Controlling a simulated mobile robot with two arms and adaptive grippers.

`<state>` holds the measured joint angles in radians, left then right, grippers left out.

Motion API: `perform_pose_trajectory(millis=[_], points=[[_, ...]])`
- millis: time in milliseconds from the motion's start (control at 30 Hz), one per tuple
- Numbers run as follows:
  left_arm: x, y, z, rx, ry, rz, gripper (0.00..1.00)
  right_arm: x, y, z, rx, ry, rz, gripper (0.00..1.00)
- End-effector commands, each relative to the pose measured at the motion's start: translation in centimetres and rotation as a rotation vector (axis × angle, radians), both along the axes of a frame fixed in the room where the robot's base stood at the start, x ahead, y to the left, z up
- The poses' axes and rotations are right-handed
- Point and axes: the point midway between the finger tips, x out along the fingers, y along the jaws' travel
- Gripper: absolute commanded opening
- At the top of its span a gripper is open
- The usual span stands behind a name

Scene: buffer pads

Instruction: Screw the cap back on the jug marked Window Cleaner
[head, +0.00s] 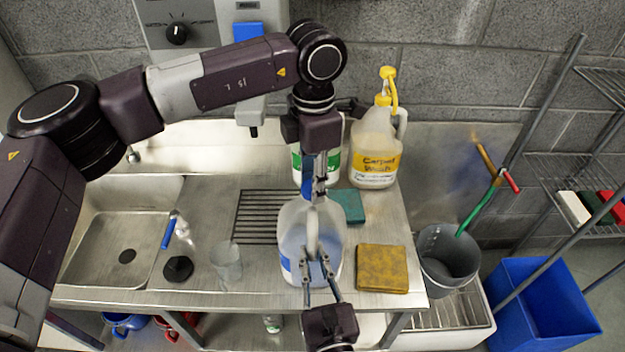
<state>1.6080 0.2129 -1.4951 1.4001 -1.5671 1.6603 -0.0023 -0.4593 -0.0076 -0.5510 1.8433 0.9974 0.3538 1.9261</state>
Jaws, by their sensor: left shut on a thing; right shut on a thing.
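A translucent jug (291,222) with blue liquid and a partly visible blue and white label stands on the steel counter, below the middle of the head view. The label's words are not readable from here. My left gripper (314,190) points down over the jug's neck and is shut on a blue cap (307,186). The cap is at or just above the mouth; the fingers hide whether they touch. My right gripper (318,268) comes from the front and is shut on the jug's handle (313,235).
A Carpet Wash jug (376,140) and a green-labelled jug (331,164) stand behind. A teal pad (349,206) and yellow sponge (382,268) lie right. A beaker (226,264), black round piece (178,269) and blue-handled item (170,231) are left, by the sink (110,255).

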Motion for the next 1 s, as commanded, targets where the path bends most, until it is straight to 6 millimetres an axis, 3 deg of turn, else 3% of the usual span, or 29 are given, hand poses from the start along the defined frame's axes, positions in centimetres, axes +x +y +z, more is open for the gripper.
perform_pose_trajectory(millis=[700,767,900,933,1000], points=[[0.12,0.12,-0.07,0.025,0.008,-1.371,0.02,-0.02,-0.11,-0.04,-0.001,0.000,-0.003,0.00],[0.12,0.12,-0.07,0.026,0.009,-1.453,0.02,-0.02,-0.11,-0.04,-0.001,0.000,-0.002,0.00],[0.14,0.13,-0.07,0.027,0.008,-1.452,0.02,-0.02,-0.10,-0.04,-0.001,0.000,-0.002,0.00],[0.15,0.14,-0.07,0.027,0.008,-1.451,0.32,-0.02,-0.10,-0.04,-0.001,0.000,-0.002,0.00],[0.14,0.13,-0.06,0.025,0.009,-1.450,0.40,-0.02,-0.10,-0.04,-0.001,0.000,-0.002,0.00]])
